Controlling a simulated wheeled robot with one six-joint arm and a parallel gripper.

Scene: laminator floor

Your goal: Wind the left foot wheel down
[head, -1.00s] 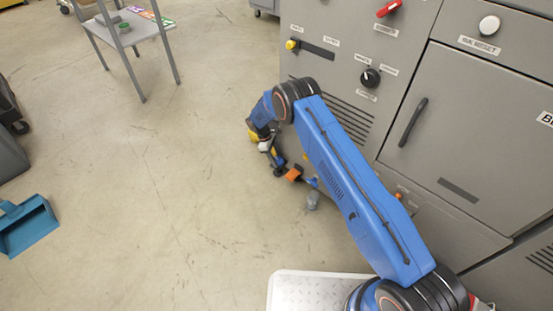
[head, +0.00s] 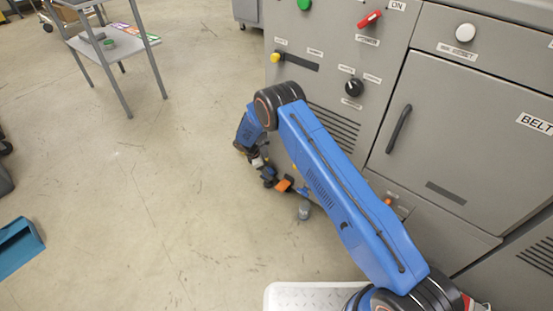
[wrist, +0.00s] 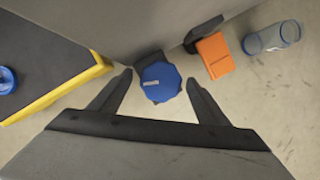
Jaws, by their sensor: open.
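A blue lobed foot wheel (wrist: 161,90) with a pale mark on top shows in the middle of the wrist view, low by the grey machine's base. My gripper (wrist: 159,77) is open, with one dark finger on each side of the wheel. Gaps show between the wheel and both fingers; I cannot tell how far down the fingers reach. In the head view my gripper (head: 265,170) is small and low beside the machine, partly hidden by my wrist. The wheel cannot be made out clearly there.
An orange pedal (wrist: 214,54) and a clear bluish bottle (wrist: 272,38) are right of the wheel in the wrist view. A dark platform with a yellow edge (wrist: 60,95) bears another blue round part (wrist: 7,80) at left. The grey machine (head: 320,85) stands close; open floor lies left.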

